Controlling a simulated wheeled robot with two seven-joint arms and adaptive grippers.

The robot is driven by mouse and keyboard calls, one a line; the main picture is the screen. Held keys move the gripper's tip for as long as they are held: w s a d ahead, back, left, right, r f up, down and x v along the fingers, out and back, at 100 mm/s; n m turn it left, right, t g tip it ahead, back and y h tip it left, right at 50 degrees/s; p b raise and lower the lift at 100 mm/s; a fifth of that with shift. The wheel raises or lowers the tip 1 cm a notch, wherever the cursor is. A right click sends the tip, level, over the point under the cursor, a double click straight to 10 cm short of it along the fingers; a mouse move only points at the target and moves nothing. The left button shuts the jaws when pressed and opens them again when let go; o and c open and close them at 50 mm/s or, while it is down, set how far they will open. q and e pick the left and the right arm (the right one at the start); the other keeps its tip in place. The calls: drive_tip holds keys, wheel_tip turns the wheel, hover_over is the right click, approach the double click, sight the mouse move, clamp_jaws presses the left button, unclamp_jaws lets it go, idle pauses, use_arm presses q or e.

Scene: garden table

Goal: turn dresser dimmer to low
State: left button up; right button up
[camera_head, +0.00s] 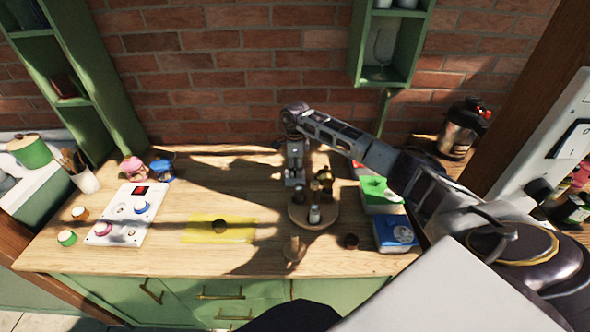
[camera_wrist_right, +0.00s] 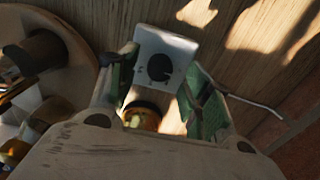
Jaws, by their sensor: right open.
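The dimmer, a white plate (camera_wrist_right: 180,52) with a round black knob (camera_wrist_right: 158,67), shows in the right wrist view on the wooden top. My right gripper (camera_wrist_right: 157,82) is open, with its two green-padded fingers apart and the knob seen in the gap between them. I cannot tell whether the fingers touch the plate. In the head view my right gripper (camera_head: 294,180) points down at the back of the dresser top (camera_head: 190,260), behind the round tray. It largely hides the dimmer there. My left gripper is not in view.
A round wooden tray (camera_head: 300,222) with several small jars stands just in front of the gripper. A jar (camera_wrist_right: 143,115) shows close below the fingers. A blue box (camera_head: 394,234) and a green box (camera_head: 380,190) stand right; a white knob panel (camera_head: 128,225) and yellow mat (camera_head: 200,231) lie left.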

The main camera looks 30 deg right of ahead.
drive_tip(key=shift+f, duration=0.8)
drive_tip(key=shift+c, duration=0.3)
drive_tip(key=c, duration=1)
